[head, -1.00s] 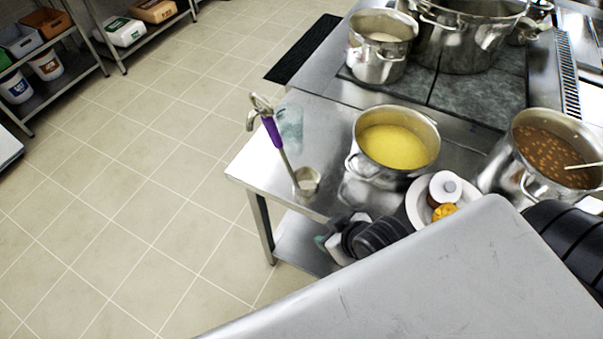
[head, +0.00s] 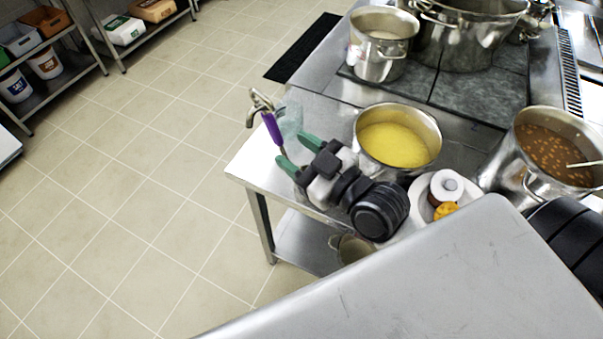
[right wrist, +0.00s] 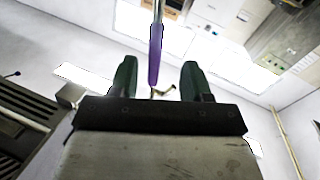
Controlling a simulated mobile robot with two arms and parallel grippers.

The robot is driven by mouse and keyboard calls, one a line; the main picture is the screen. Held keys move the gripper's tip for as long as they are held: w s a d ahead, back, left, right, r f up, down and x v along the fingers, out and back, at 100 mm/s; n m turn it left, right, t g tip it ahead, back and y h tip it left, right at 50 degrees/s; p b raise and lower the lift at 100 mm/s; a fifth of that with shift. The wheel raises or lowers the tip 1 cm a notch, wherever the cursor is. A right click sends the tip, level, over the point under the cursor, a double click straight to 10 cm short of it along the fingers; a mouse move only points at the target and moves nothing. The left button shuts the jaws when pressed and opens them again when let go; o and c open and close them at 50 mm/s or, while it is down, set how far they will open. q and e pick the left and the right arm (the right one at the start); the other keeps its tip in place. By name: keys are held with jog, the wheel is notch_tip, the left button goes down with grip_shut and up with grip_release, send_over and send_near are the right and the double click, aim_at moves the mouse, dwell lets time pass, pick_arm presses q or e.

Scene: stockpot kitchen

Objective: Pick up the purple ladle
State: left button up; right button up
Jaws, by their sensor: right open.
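The purple ladle (head: 271,130) stands tilted at the left end of the steel table (head: 250,165), hook end up. Its purple grip is in clear view, while its bowl is hidden behind my right gripper. My right gripper (head: 299,154) is open, with its green fingers apart, just to the right of the ladle's lower shaft. In the right wrist view the purple ladle (right wrist: 154,62) runs through the gap between the open fingers (right wrist: 158,80). I cannot tell whether either finger touches it. My left gripper is not in view.
A pot of yellow soup (head: 398,145) stands close to the right of the gripper. A bean stew pot (head: 555,150) is farther right. A white plate (head: 420,195) holds a lidded jar. Several steel pots, including one (head: 382,45), stand at the back. The floor at left is clear.

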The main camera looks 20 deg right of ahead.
aim_at(281, 138)
jog(key=x, duration=0.1)
jog(key=p+x, duration=0.1)
jog(key=x, duration=0.1)
jog(key=p+x, duration=0.1)
jog(key=x, duration=0.1)
jog(key=shift+w+d+f, duration=0.25)
jog(key=shift+w+d, duration=0.1)
jog(key=shift+w+a+f, duration=0.1)
jog(key=shift+w+a, duration=0.05)
jog(key=shift+w, duration=0.1)
jog(key=shift+s, duration=0.1)
jog(key=shift+c, duration=0.5)
grip_shut()
